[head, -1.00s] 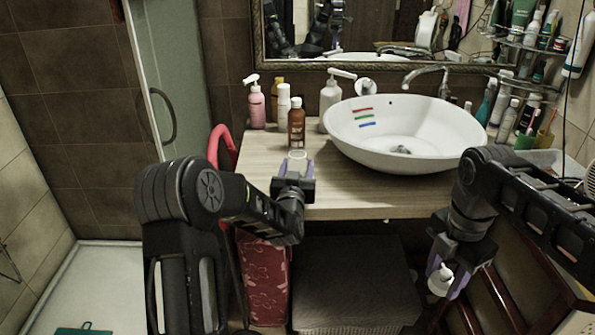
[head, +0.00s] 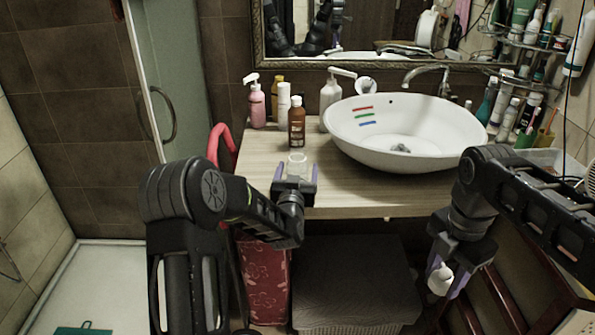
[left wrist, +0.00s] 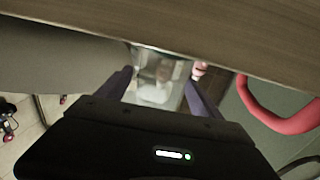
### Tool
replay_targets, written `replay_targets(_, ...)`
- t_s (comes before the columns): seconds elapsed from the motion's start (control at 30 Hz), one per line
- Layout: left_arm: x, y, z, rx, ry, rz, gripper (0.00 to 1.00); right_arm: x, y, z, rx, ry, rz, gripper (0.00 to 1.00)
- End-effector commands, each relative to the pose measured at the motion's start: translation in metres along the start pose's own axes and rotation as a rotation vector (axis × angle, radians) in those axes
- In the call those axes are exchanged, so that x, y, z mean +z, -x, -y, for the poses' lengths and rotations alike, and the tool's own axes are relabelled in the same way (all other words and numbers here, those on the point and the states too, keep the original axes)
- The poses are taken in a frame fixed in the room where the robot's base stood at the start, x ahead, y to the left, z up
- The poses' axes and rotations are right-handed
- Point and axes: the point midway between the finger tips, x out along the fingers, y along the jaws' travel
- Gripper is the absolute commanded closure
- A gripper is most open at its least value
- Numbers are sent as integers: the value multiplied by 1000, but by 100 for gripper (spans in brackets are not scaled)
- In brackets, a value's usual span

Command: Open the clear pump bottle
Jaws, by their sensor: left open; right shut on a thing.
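The clear bottle body (head: 297,158) is at the front edge of the wooden counter, with an open top and no pump on it. My left gripper (head: 295,176) is open in front of the bottle. In the left wrist view the clear body (left wrist: 155,85) shows between the spread fingers; whether they touch it I cannot tell. My right gripper (head: 447,282) is shut on the white pump head (head: 440,279), low in front of the counter at the right, well apart from the bottle. The fingers hide part of the pump head.
A brown bottle (head: 296,122), white bottle (head: 284,104), pink pump bottle (head: 257,103) and grey-white pump bottle (head: 331,95) stand behind. The white basin (head: 405,140) is to the right. The counter (head: 360,200) is bare between bottle and basin.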

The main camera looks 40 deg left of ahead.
Motion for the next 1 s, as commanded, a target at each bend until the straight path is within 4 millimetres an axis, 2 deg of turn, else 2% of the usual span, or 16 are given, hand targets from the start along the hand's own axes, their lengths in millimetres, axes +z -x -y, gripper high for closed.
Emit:
replay_targets(0.17,-4,0,0,0,0,0,24,0,5,0,0,0,0,100)
replay_targets(0.27,-2,9,0,0,0,0,24,0,1,0,0,0,0,100)
replay_targets(0.37,-1,24,0,1,-1,0,24,0,-2,0,0,0,0,100)
replay_targets(0.7,-1,94,0,1,0,0,24,0,-13,0,0,0,0,100)
replay_targets(0.83,-2,112,0,1,0,0,24,0,-14,0,0,0,0,100)
replay_targets(1.0,-2,120,0,0,0,0,24,0,-15,0,0,0,0,100)
